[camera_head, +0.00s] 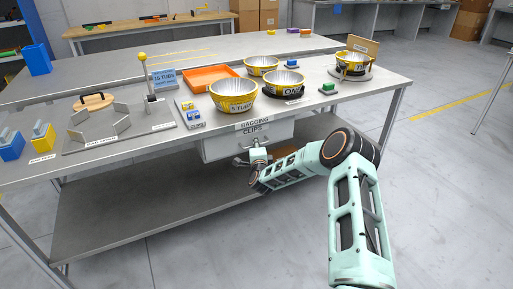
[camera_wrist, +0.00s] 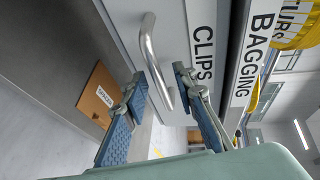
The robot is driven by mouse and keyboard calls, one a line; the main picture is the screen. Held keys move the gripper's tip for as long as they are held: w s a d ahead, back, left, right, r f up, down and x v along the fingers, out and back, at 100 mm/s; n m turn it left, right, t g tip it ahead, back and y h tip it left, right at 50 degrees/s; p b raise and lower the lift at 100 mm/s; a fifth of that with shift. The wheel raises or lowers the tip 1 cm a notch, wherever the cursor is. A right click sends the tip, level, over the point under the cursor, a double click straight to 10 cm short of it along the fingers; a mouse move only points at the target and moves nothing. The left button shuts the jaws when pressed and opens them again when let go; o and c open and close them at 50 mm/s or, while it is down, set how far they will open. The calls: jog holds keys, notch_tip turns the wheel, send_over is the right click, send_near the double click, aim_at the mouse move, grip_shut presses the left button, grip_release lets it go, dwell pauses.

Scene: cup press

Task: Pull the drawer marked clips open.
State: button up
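The drawer marked CLIPS (camera_head: 222,148) is a light grey front under the table top, below a BAGGING label. It looks closed. In the wrist view the drawer front (camera_wrist: 185,25) fills the upper middle, with its CLIPS label to the right of a curved metal bar handle (camera_wrist: 152,55). My gripper (camera_wrist: 160,75) is open, its two blue-padded fingers on either side of the handle's line. I cannot tell whether the handle is between the fingertips or just beyond them. In the head view my gripper (camera_head: 256,147) is at the drawer front, and it partly hides the handle.
On the table top (camera_head: 350,92) stand several yellow-banded metal bowls (camera_head: 233,94), an orange tray (camera_head: 210,78), a lever press (camera_head: 150,95) and small coloured blocks. A lower shelf (camera_head: 130,205) runs beneath. A cardboard box (camera_wrist: 98,95) shows below in the wrist view. Floor to the right is clear.

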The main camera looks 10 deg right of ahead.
jog(key=shift+w, duration=0.35)
grip_shut()
